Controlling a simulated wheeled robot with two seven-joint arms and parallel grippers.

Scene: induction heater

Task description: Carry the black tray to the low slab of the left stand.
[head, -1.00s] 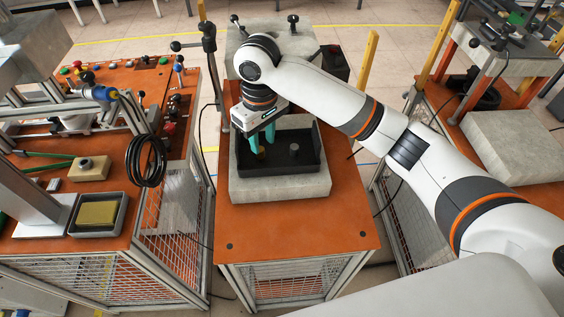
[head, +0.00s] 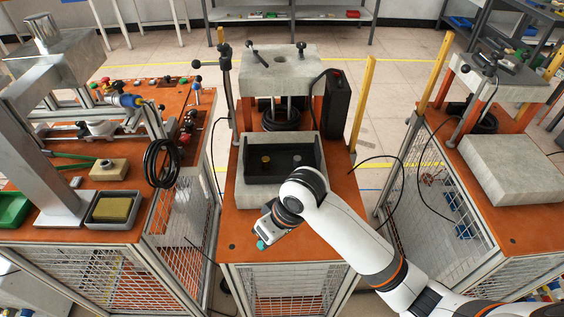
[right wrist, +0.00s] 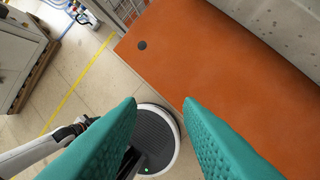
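The black tray (head: 262,178) lies flat on the low grey slab (head: 252,196) of the middle stand, the left one of the two slab stands in the head view. A small brass-coloured cylinder (head: 265,161) and a small dark cylinder (head: 297,158) stand in the tray. My right gripper (head: 262,245) is in front of the slab, over the orange tabletop's front part, apart from the tray. Its teal fingers are spread and empty in the right wrist view (right wrist: 160,100). My right arm hides the slab's front right corner. My left gripper is in neither current view.
The middle stand's upper slab (head: 278,72) stands behind the tray, with a black box (head: 336,105) beside it. The right stand's low slab (head: 512,168) is bare. A cluttered bench (head: 60,205) with a black cable coil (head: 161,163) is at left.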

